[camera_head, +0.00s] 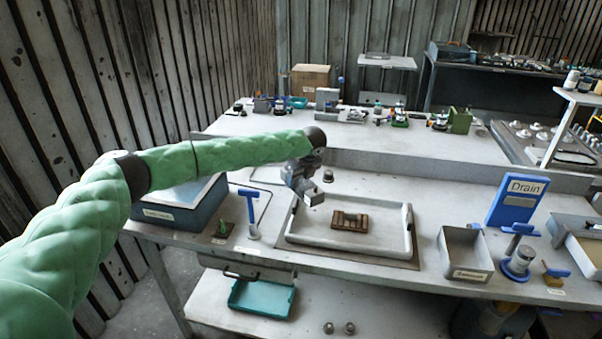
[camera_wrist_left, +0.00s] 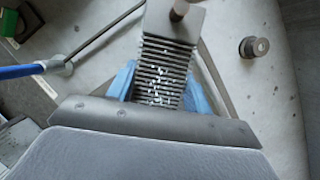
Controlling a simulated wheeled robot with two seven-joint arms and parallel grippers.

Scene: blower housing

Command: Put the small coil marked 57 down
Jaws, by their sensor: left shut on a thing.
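My left gripper (camera_head: 306,186) hangs over the left back part of a white tray on the bench. It is shut on a grey ribbed piece (camera_wrist_left: 165,72), which sits between the blue finger pads (camera_wrist_left: 160,85) in the left wrist view. The piece has a flat grey end with a brown stub and pale flecks on its ribs. I take it for the small coil, but no 57 can be read. In the head view the held piece (camera_head: 315,197) is small and grey, apparently above the tray. My right gripper is not in view.
The white tray (camera_head: 408,232) holds a brown slatted piece (camera_head: 350,222). A small dark cylinder (camera_head: 328,175) stands behind it. A blue T-handled tool (camera_head: 250,195) is left, a grey bin (camera_head: 467,240) and blue Drain sign (camera_head: 516,200) right. Tray floor beside the brown piece is clear.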

